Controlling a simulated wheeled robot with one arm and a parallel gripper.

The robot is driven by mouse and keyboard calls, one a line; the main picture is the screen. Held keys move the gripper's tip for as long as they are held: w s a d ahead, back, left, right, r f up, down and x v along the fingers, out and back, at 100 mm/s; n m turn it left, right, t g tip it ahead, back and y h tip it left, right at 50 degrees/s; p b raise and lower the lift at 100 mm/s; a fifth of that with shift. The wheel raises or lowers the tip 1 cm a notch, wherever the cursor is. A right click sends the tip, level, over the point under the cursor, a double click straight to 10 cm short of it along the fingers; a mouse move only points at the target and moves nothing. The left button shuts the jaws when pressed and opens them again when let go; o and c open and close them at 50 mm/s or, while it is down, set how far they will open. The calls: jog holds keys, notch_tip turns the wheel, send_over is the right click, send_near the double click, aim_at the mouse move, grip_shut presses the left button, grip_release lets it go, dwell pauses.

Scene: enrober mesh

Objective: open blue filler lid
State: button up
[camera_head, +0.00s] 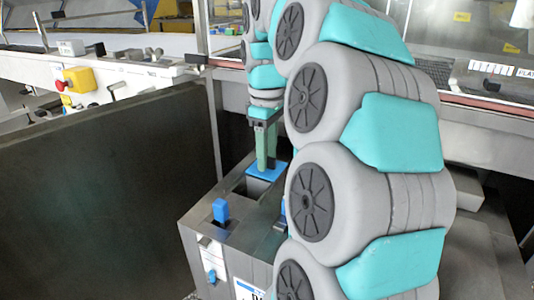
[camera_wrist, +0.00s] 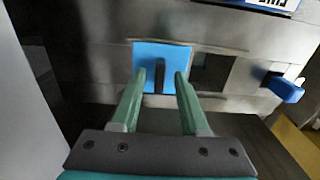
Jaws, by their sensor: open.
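The blue filler lid (camera_wrist: 148,53) is a flat blue square on the grey metal top of a machine box. A dark upright handle (camera_wrist: 159,76) stands on it. My gripper (camera_wrist: 159,77) is open, with one green finger on each side of the handle and a gap visible on both sides. In the head view the lid (camera_head: 272,174) lies just below my gripper (camera_head: 265,160), which points down. The fingers hide part of the lid there, and the handle cannot be made out.
A dark opening (camera_wrist: 212,71) lies beside the lid. Beyond it a blue lever (camera_wrist: 287,90) sticks up, also seen in the head view (camera_head: 221,210). The metal box (camera_head: 190,230) stands beside a dark panel (camera_head: 95,190). A control ledge with a red button (camera_head: 59,86) is at left.

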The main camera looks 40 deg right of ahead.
jog(key=shift+r, duration=0.1)
jog(key=shift+r, duration=0.6)
notch_tip(320, 180, up, 6)
jog(key=shift+r+p, duration=0.25)
jog(key=shift+p, duration=0.7)
jog(key=shift+f, duration=0.1)
